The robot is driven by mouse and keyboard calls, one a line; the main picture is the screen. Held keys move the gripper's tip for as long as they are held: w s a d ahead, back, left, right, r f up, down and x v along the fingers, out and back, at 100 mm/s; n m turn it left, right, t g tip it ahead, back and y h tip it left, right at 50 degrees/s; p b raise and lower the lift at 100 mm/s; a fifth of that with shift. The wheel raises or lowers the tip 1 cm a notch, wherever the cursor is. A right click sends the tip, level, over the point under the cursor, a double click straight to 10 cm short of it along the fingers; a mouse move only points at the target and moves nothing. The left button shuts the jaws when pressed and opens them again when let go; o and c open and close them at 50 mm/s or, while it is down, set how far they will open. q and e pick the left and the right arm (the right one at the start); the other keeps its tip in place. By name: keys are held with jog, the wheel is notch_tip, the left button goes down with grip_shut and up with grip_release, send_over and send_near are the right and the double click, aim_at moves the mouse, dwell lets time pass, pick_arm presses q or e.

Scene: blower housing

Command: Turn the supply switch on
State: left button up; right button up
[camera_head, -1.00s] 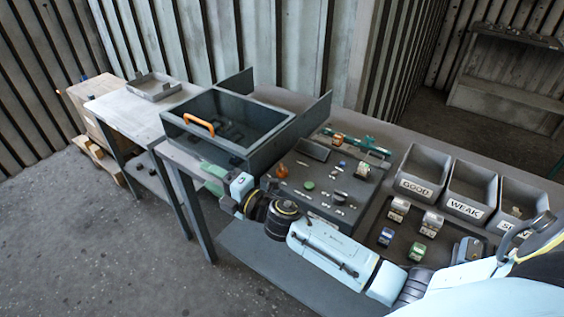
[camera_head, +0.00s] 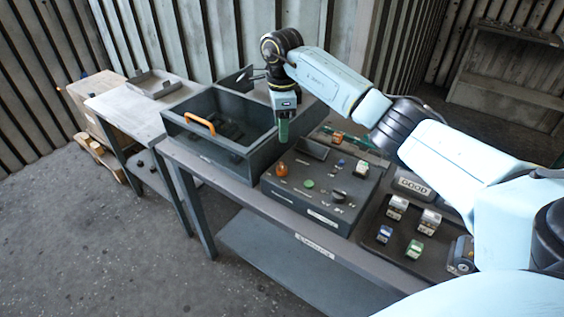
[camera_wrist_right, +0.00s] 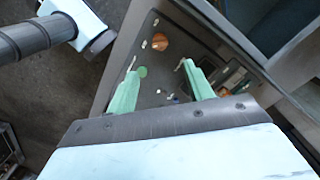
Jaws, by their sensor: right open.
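The dark control panel (camera_head: 318,205) lies on the bench. It carries an orange knob (camera_head: 281,169), a green button (camera_head: 308,184), a black rotary knob (camera_head: 338,196) and several small pale switches or labels too small to read. I cannot tell which is the supply switch. My right gripper (camera_head: 283,131) points down above the panel's back left corner, beside the open box, touching nothing visible. In the right wrist view it is open and empty (camera_wrist_right: 161,80), with the orange knob (camera_wrist_right: 160,41) and green button (camera_wrist_right: 142,71) seen between and beyond its green fingers.
An open grey box (camera_head: 215,150) with an orange handle (camera_head: 199,123) stands left of the panel. A tray (camera_head: 375,235) with several small blocks lies to the right.

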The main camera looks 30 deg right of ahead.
aim_at(282, 165)
notch_tip(282, 165, down, 13)
jog(key=shift+f+p, duration=0.1)
jog(key=shift+p, duration=0.4)
jog(key=shift+d, duration=0.1)
jog(key=c, duration=1)
